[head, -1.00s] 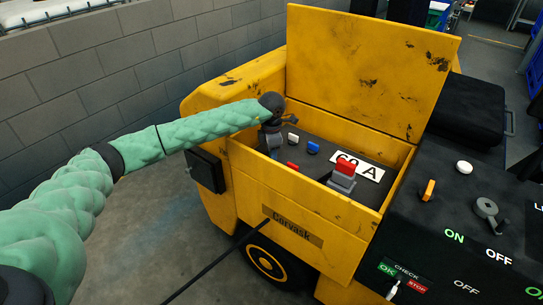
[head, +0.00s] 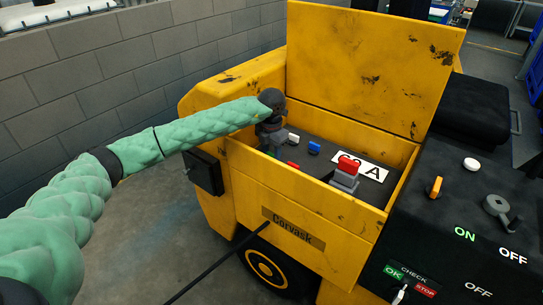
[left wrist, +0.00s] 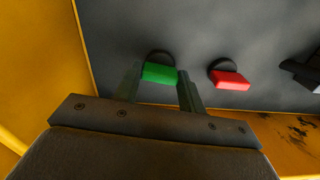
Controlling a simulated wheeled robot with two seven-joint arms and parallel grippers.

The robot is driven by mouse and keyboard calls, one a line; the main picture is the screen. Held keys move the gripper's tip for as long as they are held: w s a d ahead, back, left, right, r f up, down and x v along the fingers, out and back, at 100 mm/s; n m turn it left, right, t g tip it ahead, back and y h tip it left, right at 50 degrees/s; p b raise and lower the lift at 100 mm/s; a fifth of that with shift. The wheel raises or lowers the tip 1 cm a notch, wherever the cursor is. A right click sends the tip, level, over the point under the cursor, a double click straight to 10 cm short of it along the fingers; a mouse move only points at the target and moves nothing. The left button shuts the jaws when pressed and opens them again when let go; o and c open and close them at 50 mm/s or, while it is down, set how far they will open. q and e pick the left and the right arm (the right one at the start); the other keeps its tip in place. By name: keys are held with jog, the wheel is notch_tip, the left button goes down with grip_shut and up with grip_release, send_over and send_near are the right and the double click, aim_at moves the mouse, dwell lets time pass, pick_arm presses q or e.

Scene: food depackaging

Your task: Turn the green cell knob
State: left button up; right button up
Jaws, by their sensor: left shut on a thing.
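The green knob (left wrist: 160,73) sits on the dark panel (left wrist: 215,35) inside the yellow machine's open compartment. In the left wrist view my left gripper (left wrist: 159,88) has one finger on each side of it and is shut on it. My right gripper is not in view.
A red knob (left wrist: 230,80) is just right of the green one. White (head: 293,137) and blue (head: 314,147) knobs and a red-topped switch (head: 348,165) are farther along. Yellow walls (head: 285,185) and a raised lid (head: 370,70) enclose the panel.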

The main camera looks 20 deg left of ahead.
aim_at(272, 154)
pick_arm(q)
jog(key=shift+n+b, duration=0.3)
jog(key=shift+n, duration=0.5)
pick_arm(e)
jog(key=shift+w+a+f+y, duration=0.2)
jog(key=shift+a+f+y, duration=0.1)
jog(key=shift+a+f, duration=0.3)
pick_arm(q)
jog(key=shift+r, duration=0.1)
jog(key=o, duration=1)
notch_tip(272, 154, up, 6)
jog(key=shift+r+b, duration=0.1)
jog(key=shift+b, duration=0.6)
jog(key=shift+r, duration=0.7)
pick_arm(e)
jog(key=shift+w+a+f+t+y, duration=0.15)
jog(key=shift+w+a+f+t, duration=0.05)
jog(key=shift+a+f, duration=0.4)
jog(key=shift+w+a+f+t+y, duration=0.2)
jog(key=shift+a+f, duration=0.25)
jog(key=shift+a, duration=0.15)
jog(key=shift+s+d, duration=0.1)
